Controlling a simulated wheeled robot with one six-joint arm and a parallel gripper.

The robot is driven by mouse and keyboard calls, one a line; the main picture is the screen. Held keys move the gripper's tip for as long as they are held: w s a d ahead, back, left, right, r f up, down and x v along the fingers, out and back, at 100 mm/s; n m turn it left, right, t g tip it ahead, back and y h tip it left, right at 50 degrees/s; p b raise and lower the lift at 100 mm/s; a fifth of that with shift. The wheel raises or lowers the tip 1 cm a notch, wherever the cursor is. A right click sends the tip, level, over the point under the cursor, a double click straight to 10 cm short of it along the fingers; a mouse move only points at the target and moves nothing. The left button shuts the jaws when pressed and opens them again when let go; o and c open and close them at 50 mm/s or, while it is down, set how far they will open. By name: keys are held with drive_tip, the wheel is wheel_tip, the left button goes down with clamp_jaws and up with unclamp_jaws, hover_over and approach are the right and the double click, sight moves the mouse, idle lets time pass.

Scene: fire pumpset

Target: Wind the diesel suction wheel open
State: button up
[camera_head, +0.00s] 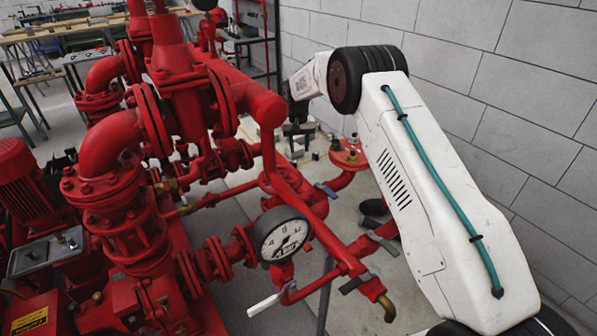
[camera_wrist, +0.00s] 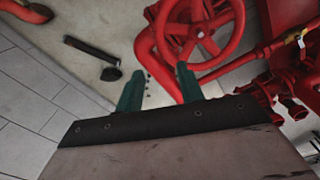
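A red spoked handwheel (camera_wrist: 200,33) is at the top of the wrist view, its upper part cut off by the frame edge. No label shows, so I cannot tell by marking that it is the diesel suction wheel. My gripper (camera_wrist: 159,86) has two green fingers, set well apart with nothing held between them. The fingertips point toward the wheel's lower left side; the right fingertip overlaps the red rim or pipe in the picture, and contact cannot be told.
Red pump pipework (camera_head: 190,90) with flanges fills the left and middle. A pressure gauge (camera_head: 282,235) and a white-handled lever (camera_head: 265,305) stand in front. A grey block wall (camera_head: 480,80) is close on the right. A black hammer-like object (camera_wrist: 92,50) lies over the pale floor.

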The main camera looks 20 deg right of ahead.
sight(299, 173)
drive_tip(key=f, duration=0.4)
drive_tip(key=w+f, duration=0.1)
drive_tip(key=f, duration=0.7)
drive_tip(key=shift+w+f, duration=0.15)
drive_tip(key=shift+f, duration=0.15)
clamp_jaws()
